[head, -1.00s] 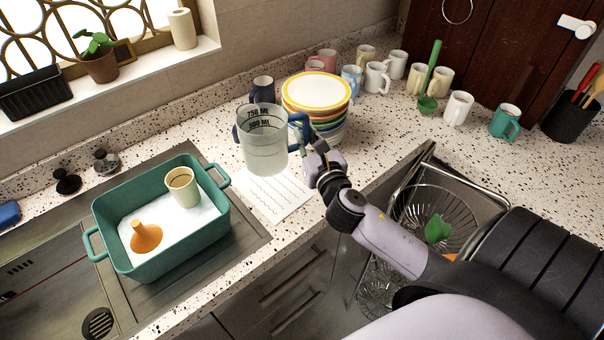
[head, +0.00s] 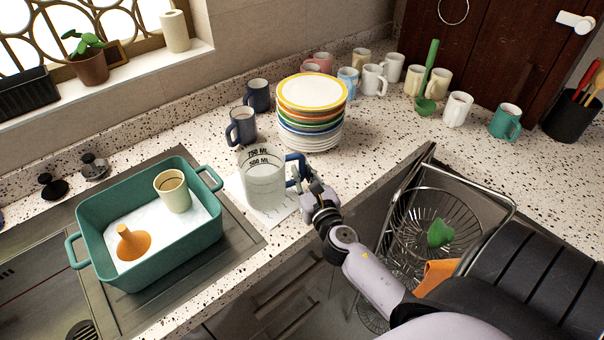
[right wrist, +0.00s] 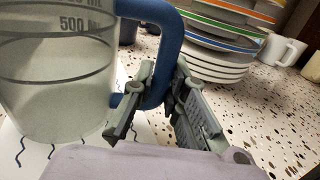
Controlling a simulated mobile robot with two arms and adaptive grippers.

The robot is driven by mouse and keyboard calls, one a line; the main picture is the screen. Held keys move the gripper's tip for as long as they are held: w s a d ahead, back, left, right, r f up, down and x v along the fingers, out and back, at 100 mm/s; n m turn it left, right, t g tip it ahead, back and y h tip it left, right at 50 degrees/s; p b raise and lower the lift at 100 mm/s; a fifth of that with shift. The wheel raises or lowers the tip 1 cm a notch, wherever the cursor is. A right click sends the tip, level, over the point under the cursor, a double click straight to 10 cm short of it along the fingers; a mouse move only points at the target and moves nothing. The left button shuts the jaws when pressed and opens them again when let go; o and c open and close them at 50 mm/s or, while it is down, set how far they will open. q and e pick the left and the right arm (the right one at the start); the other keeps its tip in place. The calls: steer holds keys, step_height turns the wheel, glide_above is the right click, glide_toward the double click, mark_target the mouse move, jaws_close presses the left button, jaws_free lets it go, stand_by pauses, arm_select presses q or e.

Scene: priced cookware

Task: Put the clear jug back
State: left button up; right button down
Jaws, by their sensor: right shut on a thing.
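The clear jug (head: 263,183) has dark measuring marks and a blue handle (head: 293,160). In the head view it appears upright over a white sheet with wavy lines (head: 284,211) on the counter; I cannot tell if it touches the sheet. My right gripper (head: 299,183) is shut on the blue handle, at the jug's right side. In the right wrist view the fingers (right wrist: 157,95) sit on both sides of the handle's lower part, and the jug (right wrist: 50,75) fills the left. My left gripper is not in view.
A stack of coloured plates (head: 311,110) and two dark blue mugs (head: 242,127) stand behind the jug. A teal basin (head: 150,262) with a beige cup and an orange funnel is on the left. More mugs (head: 458,108) stand farther back. A wire basket (head: 400,215) is at the right.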

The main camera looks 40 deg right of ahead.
steer(key=shift+f, duration=0.25)
steer(key=c, duration=1.6)
jaws_free()
steer(key=shift+r, duration=0.1)
steer(key=shift+r, duration=0.25)
steer(key=b+v, duration=0.3)
steer(key=v, duration=0.8)
steer(key=shift+s+f, duration=0.15)
steer(key=shift+s, duration=0.35)
